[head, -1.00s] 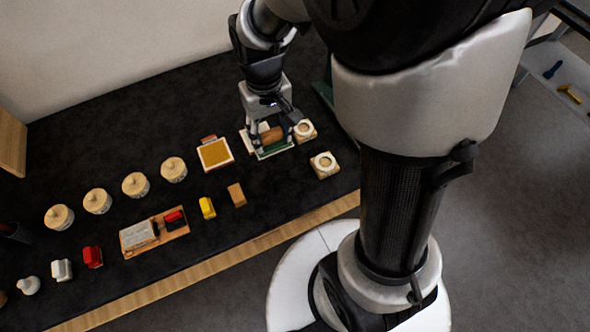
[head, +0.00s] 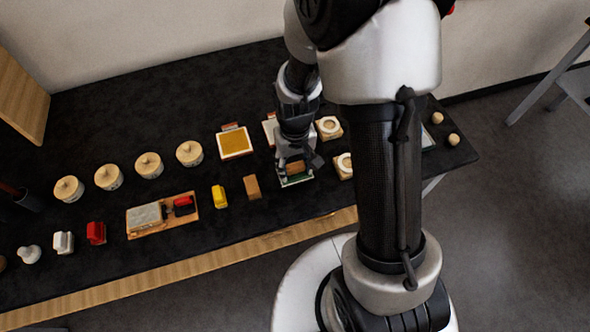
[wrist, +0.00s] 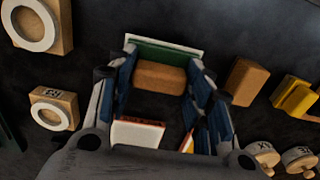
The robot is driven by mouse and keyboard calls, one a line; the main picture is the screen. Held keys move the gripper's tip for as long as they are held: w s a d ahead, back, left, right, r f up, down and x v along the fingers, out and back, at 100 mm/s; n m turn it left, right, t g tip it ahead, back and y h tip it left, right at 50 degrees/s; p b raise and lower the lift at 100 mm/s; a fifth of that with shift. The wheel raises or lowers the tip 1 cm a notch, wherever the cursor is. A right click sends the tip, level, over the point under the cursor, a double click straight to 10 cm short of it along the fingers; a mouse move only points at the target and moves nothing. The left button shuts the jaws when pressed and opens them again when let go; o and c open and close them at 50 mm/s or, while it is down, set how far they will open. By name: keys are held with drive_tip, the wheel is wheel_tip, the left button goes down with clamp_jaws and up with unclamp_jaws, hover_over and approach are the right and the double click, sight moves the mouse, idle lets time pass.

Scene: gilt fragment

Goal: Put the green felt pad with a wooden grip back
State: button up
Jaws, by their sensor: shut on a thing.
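The green felt pad (head: 297,182) has a brown wooden grip (head: 296,167), and my gripper (head: 293,163) is shut on that grip. In the wrist view the grip (wrist: 160,77) sits between the blue-lined fingers of my gripper (wrist: 160,88), with the green pad (wrist: 165,54) and a pale edge beyond it. The pad is over the black table, right of a plain wooden block (head: 252,187). I cannot tell whether it touches the table. My gripper hides part of it in the head view.
A pale tray (head: 269,133) stands behind my gripper, partly hidden. A yellow-filled tray (head: 235,143) is left of it. Wooden blocks with white rings (head: 329,127) stand to the right. A yellow object (head: 218,196) and several lidded round pots (head: 190,153) are to the left.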

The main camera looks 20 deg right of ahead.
drive_tip(key=shift+f, duration=1.15)
drive_tip(key=shift+f+b, duration=0.2)
drive_tip(key=shift+b, duration=0.2)
drive_tip(key=o, duration=0.9)
drive_tip(key=shift+o, duration=0.2)
drive_tip(key=shift+r, duration=0.1)
